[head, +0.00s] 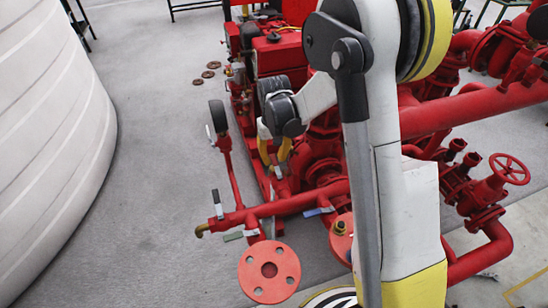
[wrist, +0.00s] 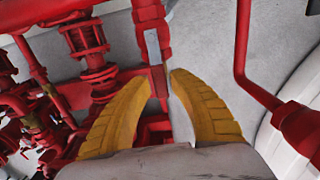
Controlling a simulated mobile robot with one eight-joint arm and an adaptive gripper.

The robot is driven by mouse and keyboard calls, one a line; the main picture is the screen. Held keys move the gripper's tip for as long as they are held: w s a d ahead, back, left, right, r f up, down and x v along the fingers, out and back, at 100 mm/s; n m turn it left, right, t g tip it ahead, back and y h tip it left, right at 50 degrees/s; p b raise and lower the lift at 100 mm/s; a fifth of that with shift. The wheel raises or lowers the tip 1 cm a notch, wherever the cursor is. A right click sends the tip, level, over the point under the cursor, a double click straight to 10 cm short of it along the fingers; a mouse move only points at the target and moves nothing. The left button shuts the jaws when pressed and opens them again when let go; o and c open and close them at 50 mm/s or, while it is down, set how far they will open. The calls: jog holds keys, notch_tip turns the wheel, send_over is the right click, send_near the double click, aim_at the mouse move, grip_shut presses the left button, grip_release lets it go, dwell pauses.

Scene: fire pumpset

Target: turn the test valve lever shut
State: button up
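My gripper (head: 274,160) is open, its two yellow fingers pointing down over the red pipework in the head view. In the wrist view the gripper (wrist: 160,85) is also open, with a clear gap between the curved fingers. A flat grey lever (wrist: 153,47) on a red fitting shows just beyond the fingertips, apart from them. In the head view several small levers sit on the red pipes: a black-and-white one (head: 218,204), a green one (head: 233,236) and a blue one (head: 318,211). I cannot tell which is the test valve lever.
A large white ribbed tank (head: 50,130) stands at the left. The red pumpset (head: 280,55) fills the middle, and a red handwheel valve (head: 510,169) stands at the right. A round red flange (head: 269,271) is in front. Grey floor (head: 150,190) is clear between tank and pumpset.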

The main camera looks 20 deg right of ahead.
grip_shut()
jog(key=shift+s, duration=0.1)
jog(key=s+a+n+b, duration=0.1)
jog(key=s+a+n, duration=0.4)
jog(key=n, duration=1.3)
jog(key=shift+s+a+b, duration=0.35)
jog(key=shift+s+a, duration=0.05)
dwell(0.5)
jog(key=o, duration=0.5)
grip_release()
